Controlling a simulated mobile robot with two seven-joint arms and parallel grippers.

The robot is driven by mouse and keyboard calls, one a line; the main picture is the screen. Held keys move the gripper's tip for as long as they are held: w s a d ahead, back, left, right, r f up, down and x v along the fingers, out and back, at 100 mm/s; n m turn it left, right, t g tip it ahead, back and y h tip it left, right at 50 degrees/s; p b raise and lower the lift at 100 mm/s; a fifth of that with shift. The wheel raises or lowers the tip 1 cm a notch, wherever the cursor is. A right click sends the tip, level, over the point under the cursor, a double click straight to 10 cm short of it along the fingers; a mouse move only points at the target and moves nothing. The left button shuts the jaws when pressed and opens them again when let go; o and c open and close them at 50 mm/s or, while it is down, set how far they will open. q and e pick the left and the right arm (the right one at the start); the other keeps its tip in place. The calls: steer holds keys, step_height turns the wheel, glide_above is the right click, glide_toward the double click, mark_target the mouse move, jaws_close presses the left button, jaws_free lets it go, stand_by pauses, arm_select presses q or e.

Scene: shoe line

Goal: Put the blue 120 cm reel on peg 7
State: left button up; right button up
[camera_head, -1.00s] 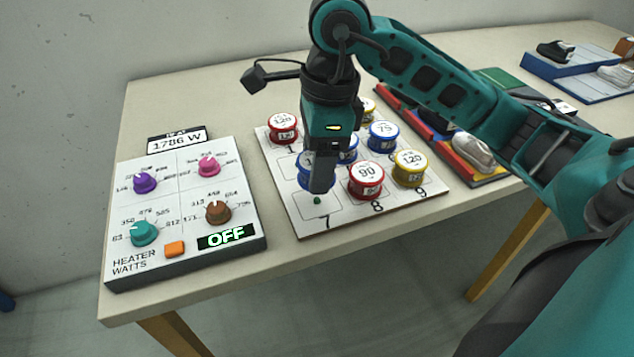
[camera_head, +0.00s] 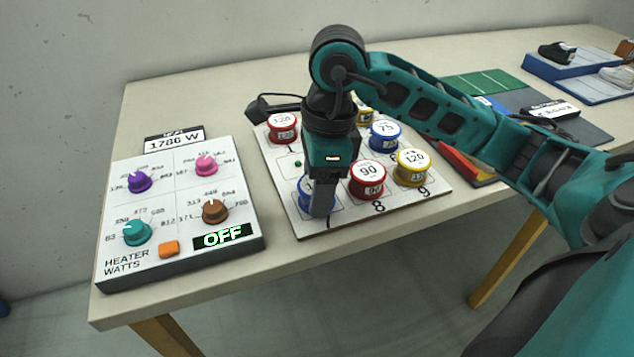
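The blue reel (camera_head: 304,194) is at the peg 7 place, at the front left corner of the white numbered board (camera_head: 408,205). My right gripper (camera_head: 320,207) points down over it, with one finger in front of the reel and hiding much of its label. The gripper looks shut on the reel; the far finger is hidden. The reel looks low, at about board height, and covers peg 7. Whether it rests fully on the board I cannot tell. A bare green peg (camera_head: 298,163) shows behind it. My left gripper is not in view.
A red 90 reel (camera_head: 368,180) stands close right at 8, and a yellow 120 reel (camera_head: 411,168) at 9. A blue 75 reel (camera_head: 385,135) and a red reel (camera_head: 283,127) stand farther back. The heater panel (camera_head: 180,250) is to the left.

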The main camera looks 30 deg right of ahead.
steer(key=o, duration=0.4)
steer(key=shift+r, duration=0.1)
steer(key=shift+r+p, duration=0.25)
steer(key=shift+p, duration=0.1)
steer(key=r+p, duration=0.1)
steer(key=r, duration=0.3)
steer(key=d+r+p, duration=0.1)
steer(key=r, duration=0.3)
steer(key=r+p, duration=0.1)
steer(key=r, duration=0.3)
steer(key=shift+s+d+r, duration=0.15)
steer(key=shift+s+r, duration=0.05)
steer(key=shift+s, duration=0.1)
